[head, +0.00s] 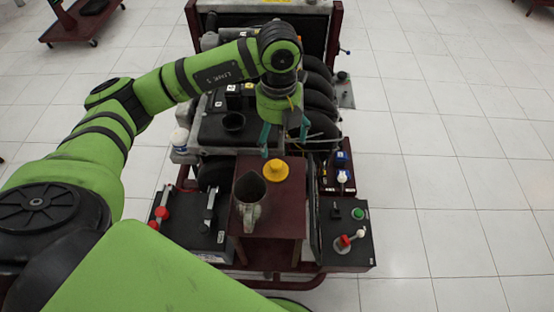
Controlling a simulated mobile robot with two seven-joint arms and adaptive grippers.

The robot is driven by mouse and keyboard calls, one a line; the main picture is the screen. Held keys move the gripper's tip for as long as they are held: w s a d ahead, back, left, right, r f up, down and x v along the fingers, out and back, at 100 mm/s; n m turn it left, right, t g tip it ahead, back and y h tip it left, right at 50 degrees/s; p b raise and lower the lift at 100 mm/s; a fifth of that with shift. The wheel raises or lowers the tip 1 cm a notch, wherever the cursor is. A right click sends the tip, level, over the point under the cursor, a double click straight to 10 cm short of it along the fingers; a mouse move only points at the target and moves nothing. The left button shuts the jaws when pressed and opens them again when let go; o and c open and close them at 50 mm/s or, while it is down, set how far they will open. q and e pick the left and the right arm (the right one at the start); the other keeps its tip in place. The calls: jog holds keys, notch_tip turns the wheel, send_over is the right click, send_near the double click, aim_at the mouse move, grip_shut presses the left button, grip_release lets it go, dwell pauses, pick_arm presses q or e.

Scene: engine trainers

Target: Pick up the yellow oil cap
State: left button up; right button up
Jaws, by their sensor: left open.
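The yellow oil cap (276,170) sits upright on a small dark red table (285,212) at the front of the engine trainer. My left gripper (284,145) points down above and just behind the cap, with its teal fingers apart. It appears empty and not touching the cap, though the exact height gap is hard to judge. My right gripper is not in view.
A metal jug (249,205) stands on the table, close to the cap's left. White tiled floor is clear at the right.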

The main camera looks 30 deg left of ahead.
aim_at(276, 164)
pick_arm(q)
notch_tip(276, 164, down, 4)
jog(key=shift+s+r+b, duration=0.1)
jog(key=shift+s+b, duration=0.05)
jog(key=shift+b, duration=1.05)
jog(key=shift+s+d+f+b, duration=0.25)
jog(key=shift+s+f+b, duration=0.15)
jog(key=shift+b, duration=0.15)
jog(key=shift+f, duration=0.3)
jog(key=f+p, duration=0.2)
jog(key=f, duration=0.1)
jog(key=f+p, duration=0.1)
jog(key=f, duration=0.1)
jog(key=shift+w+a+f, duration=0.1)
jog(key=shift+a+f, duration=0.05)
jog(key=shift+a, duration=0.25)
jog(key=shift+f, duration=0.6)
jog(key=shift+w, duration=0.1)
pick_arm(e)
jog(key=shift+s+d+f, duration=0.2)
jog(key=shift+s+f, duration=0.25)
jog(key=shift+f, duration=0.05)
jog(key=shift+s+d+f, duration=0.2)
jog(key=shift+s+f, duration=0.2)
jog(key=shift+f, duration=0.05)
